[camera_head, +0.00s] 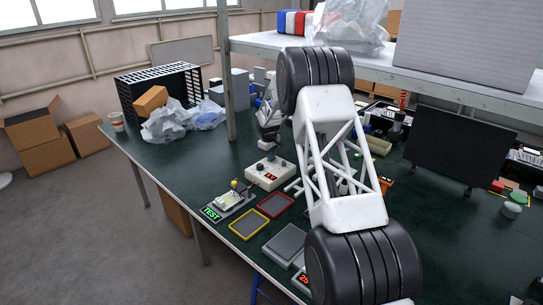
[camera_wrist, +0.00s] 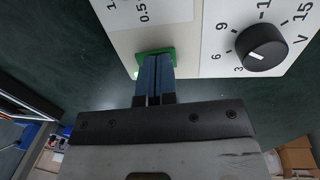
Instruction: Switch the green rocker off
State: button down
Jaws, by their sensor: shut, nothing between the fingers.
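The green rocker (camera_wrist: 142,58) shows in the wrist view on the cream face of a box (camera_wrist: 130,38), partly covered by my fingertips. My gripper (camera_wrist: 155,62) is shut and empty, with its two blue fingers side by side. The fingertips are over the rocker, and I cannot tell whether they press it. A small pale light spot shows at the rocker's left end. Which way the rocker is tipped is hidden. A black round knob (camera_wrist: 262,48) on a white numbered scale sits to the right. In the head view, a cream box with a red display (camera_head: 268,174) stands on the bench.
On the green bench (camera_head: 222,158), a yellow-rimmed tray (camera_head: 249,224) and a red-rimmed tray (camera_head: 275,205) lie in front of the box. A shelf (camera_head: 268,43) hangs above the back.

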jog(key=shift+r, duration=0.15)
notch_tip(320, 180, up, 14)
jog(key=s+a, duration=0.1)
jog(key=shift+a, duration=0.15)
dwell(0.7)
jog(key=shift+w+d, duration=0.2)
jog(key=shift+d, duration=0.45)
jog(key=shift+f, duration=0.25)
jog(key=f, duration=0.4)
jog(key=w+d+f, duration=0.1)
jog(key=f, duration=0.8)
jog(key=shift+w+d+f, duration=0.15)
jog(key=shift+f, duration=0.2)
